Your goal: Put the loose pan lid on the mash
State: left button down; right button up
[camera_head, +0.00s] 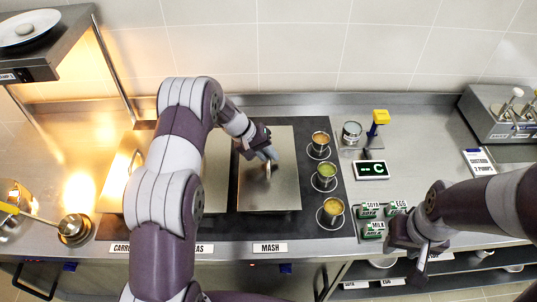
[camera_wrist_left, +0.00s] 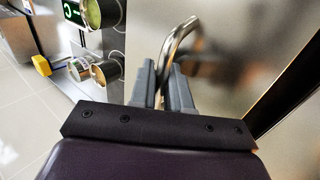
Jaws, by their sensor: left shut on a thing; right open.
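The steel pan lid (camera_head: 270,195) is a flat rectangular plate above the "MASH" label (camera_head: 270,247) in the head view. It covers that place, and no mash shows. I cannot tell whether it rests fully on the pan or is slightly above it. My left gripper (camera_head: 267,157) is shut on the lid's handle. The curved bar handle (camera_wrist_left: 178,42) is between the fingers (camera_wrist_left: 163,88) in the left wrist view, with the lid's shiny surface (camera_wrist_left: 225,50) beyond. My right gripper (camera_head: 420,250) is open and empty near the counter's front edge.
Several small cups stand in a column right of the lid, the middle one green (camera_head: 326,174). A display (camera_head: 372,170) and allergen blocks (camera_head: 372,230) sit further right. A ladle (camera_head: 72,228) lies at left. My left arm hides part of the neighbouring lids.

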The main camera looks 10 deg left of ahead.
dwell(0.3)
pick_arm(q)
jog(key=c, duration=1)
grip_release()
jog(key=shift+s, duration=0.1)
jog(key=b+v, duration=0.2)
jog(key=v, duration=0.4)
jog(key=shift+a+r, duration=0.2)
jog(key=w+p+v, duration=0.1)
jog(key=p+v, duration=0.4)
jog(key=v, duration=0.1)
jog(key=shift+s+r, duration=0.2)
jog(key=shift+s, duration=0.3)
